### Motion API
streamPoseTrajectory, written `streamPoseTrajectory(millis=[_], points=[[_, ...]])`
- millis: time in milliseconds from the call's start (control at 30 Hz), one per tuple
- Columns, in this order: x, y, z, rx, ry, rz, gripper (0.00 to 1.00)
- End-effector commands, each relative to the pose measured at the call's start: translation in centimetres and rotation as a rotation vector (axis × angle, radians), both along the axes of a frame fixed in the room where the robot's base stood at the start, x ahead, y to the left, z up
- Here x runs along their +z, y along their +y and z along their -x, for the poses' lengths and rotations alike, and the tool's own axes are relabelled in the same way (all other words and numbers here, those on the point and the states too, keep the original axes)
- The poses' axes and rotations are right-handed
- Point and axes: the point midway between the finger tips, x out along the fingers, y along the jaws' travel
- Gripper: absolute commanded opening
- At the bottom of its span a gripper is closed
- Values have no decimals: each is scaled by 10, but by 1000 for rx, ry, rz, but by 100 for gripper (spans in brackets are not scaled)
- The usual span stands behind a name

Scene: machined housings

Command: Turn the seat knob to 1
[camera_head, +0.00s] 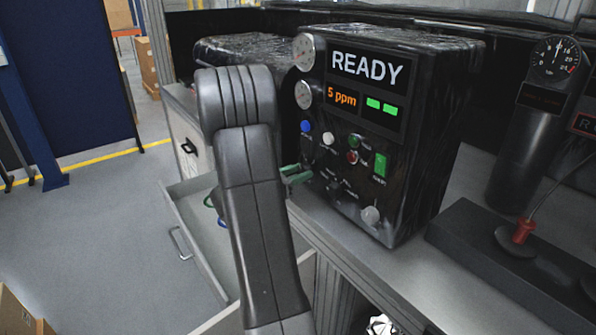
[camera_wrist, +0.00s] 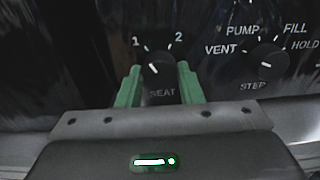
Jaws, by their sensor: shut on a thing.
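The seat knob (camera_wrist: 158,62) is a small black knob above the label SEAT, with the numbers 1 at its upper left and 2 at its upper right in the wrist view. A short white mark shows on its face; I cannot tell clearly which number it points to. My gripper (camera_wrist: 160,86) has green fingers on either side of the knob and is shut on it. In the head view my gripper (camera_head: 297,176) reaches the lower left of the black control panel (camera_head: 345,150). My arm and fingers hide the seat knob there.
The STEP knob (camera_wrist: 265,55), with VENT, PUMP, FILL and HOLD around it, is to the right in the wrist view. The panel's display (camera_head: 367,69) reads READY and 5 ppm. An open drawer (camera_head: 190,232) lies below left. A gauge cylinder (camera_head: 527,125) stands at right.

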Motion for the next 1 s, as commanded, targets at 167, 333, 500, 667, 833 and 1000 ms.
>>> streamPoseTrajectory(millis=[167,333,500,667,833,1000], points=[[0,0,0,0,18,13,11],[0,0,0,0,21,15,11],[0,0,0,0,20,15,11],[0,0,0,0,19,14,55],[0,0,0,0,19,14,55],[-1,3,2,1,19,14,55]])
